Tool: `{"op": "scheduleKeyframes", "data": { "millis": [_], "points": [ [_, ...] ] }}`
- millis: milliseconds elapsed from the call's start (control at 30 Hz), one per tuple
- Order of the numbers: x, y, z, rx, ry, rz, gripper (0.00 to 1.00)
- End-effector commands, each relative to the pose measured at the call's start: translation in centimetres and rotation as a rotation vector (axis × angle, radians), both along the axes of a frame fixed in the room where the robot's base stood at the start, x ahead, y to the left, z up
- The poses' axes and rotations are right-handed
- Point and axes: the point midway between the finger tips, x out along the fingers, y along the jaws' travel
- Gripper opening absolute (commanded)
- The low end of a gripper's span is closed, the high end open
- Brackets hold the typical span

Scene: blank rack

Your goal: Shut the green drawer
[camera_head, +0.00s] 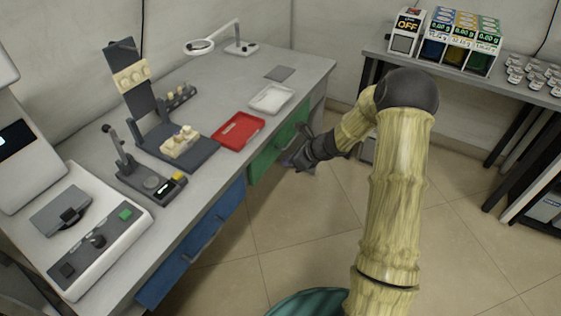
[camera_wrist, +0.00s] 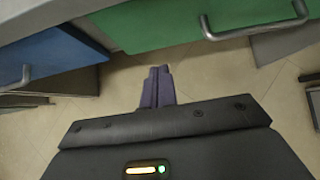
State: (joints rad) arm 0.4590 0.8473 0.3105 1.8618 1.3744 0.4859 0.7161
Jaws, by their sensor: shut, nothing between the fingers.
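The green drawer (camera_head: 270,157) is under the far half of the grey workbench. Its front looks close to the bench edge in the head view, and I cannot tell if a gap remains. In the wrist view the green front (camera_wrist: 165,22) spans the top, with a grey bar handle (camera_wrist: 255,32) right of my fingers. My gripper (camera_head: 294,160) is in front of the drawer, partly covering it in the head view. In the wrist view its purple-grey fingers (camera_wrist: 158,72) are together and empty, with tips just below the drawer front's lower edge. Contact cannot be told.
A blue drawer (camera_head: 213,220) with a handle is nearer along the same bench; it also shows at the left of the wrist view (camera_wrist: 65,48). A red tray (camera_head: 238,131) and white tray (camera_head: 271,98) lie above. Open floor (camera_head: 310,230) is in front.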

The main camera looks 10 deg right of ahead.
Motion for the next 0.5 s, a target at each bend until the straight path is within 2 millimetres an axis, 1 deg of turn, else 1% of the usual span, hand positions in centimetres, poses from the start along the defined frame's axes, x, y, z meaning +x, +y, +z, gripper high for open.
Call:
{"op": "scheduleKeyframes", "data": {
  "millis": [33, 200, 300, 500],
  "points": [
    [-0.5, -0.9, 1.0, -0.002, 0.001, -0.006, 0.00],
    [-2.0, -3.1, 2.9, -0.004, 0.001, -0.016, 0.00],
    [-2.4, -3.7, 3.7, -0.001, 0.002, -0.016, 0.00],
    [-2.7, -3.9, 3.9, -0.002, 0.004, -0.015, 0.00]
  ]
}}
